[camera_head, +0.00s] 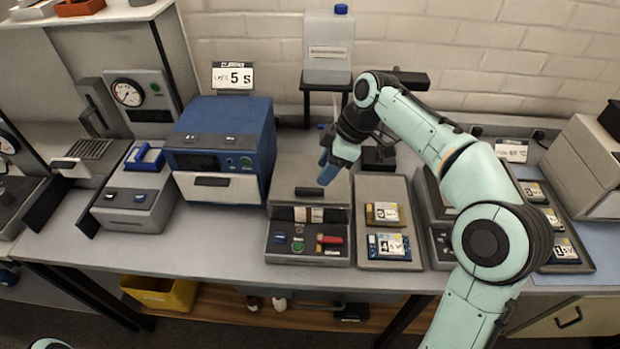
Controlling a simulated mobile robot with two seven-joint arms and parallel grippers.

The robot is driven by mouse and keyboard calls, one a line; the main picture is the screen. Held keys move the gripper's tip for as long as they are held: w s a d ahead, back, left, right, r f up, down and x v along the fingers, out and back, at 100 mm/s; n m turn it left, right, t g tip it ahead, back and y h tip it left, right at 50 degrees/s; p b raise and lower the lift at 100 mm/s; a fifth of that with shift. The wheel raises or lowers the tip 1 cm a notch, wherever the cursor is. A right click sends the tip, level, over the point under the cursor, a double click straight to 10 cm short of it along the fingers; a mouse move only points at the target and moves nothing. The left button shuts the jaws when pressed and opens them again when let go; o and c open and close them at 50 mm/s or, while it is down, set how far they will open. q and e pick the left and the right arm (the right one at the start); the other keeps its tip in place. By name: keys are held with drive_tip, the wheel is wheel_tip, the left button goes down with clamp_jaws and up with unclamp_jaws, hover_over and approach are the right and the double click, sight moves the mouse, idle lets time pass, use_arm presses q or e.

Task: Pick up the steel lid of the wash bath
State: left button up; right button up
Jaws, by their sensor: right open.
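The wash bath (308,247) looks to be the grey unit in the middle of the bench, with switches and a green button on its front panel. Its flat steel lid (285,170) lies on top, with a dark bar handle (309,191) near its front edge. My right gripper (329,170) points down over the right part of the lid, just behind and above the handle. It is open, and I see nothing held. Its fingers hide part of the lid; I cannot tell whether they touch it. My left gripper is out of view.
A blue box unit (221,140) stands close on the left. A tray with labelled packs (389,247) lies on the right, with another tray beyond it. A clear tank with a blue cap (328,50) stands behind on a black stand. A yellow bin (160,293) sits below the bench.

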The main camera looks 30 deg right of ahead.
sight(309, 189)
drive_tip(key=x, duration=0.2)
drive_tip(key=shift+w+a+f, duration=0.15)
drive_tip(key=shift+w+f, duration=0.1)
drive_tip(key=shift+f, duration=0.05)
drive_tip(key=x, duration=0.5)
drive_tip(key=shift+w, duration=0.15)
drive_tip(key=shift+c, duration=0.4)
drive_tip(key=shift+r, duration=0.1)
clamp_jaws()
